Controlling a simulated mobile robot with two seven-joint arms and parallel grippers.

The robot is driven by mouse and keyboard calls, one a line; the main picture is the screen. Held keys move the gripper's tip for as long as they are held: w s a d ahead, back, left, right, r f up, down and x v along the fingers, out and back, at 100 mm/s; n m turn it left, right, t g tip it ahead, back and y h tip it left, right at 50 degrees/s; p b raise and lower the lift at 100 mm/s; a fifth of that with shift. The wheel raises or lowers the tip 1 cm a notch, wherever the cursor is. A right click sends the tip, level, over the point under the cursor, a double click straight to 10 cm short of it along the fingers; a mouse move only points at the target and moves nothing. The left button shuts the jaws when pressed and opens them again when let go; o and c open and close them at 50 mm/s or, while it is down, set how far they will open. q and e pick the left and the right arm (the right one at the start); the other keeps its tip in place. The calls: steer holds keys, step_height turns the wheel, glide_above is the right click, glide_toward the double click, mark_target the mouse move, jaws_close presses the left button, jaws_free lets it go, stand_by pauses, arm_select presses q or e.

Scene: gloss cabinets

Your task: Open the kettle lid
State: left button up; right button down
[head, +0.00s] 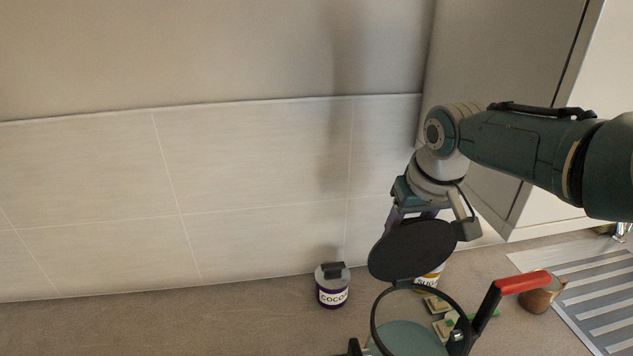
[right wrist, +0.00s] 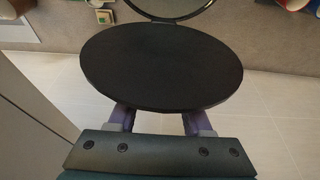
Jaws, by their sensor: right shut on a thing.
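The kettle stands at the bottom of the head view, cut off by the frame edge. Its round dark rim (head: 374,322) is open, with a pale teal inside. Its handle (head: 522,282) has a red grip on a black bracket. The kettle lid (head: 411,250), a black disc, stands tilted up above the rim at the back. My right gripper (head: 404,216) is at the lid's upper edge, shut on it. In the right wrist view the lid (right wrist: 160,65) covers the fingertips of the gripper (right wrist: 160,113). My left gripper is not in view.
A cocoa jar (head: 332,287) stands left of the lid. A yellow-labelled jar (head: 430,277) is partly hidden behind the lid. A tiled wall (head: 200,190) closes the back; the counter at left is clear.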

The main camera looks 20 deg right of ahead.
mark_target(413, 218)
steer(key=shift+s+f, duration=0.15)
steer(key=shift+f, duration=0.05)
steer(key=shift+c, duration=1.6)
jaws_free()
steer(key=shift+r, duration=0.1)
steer(key=shift+s+r+p, duration=0.1)
steer(key=shift+r+p, duration=0.45)
steer(key=shift+r, duration=0.05)
steer(key=p+v, duration=0.2)
steer(key=v, duration=0.4)
steer(key=shift+s+a+r, duration=0.1)
steer(key=shift+r, duration=0.25)
steer(key=shift+v, duration=0.95)
steer(key=shift+s, duration=0.1)
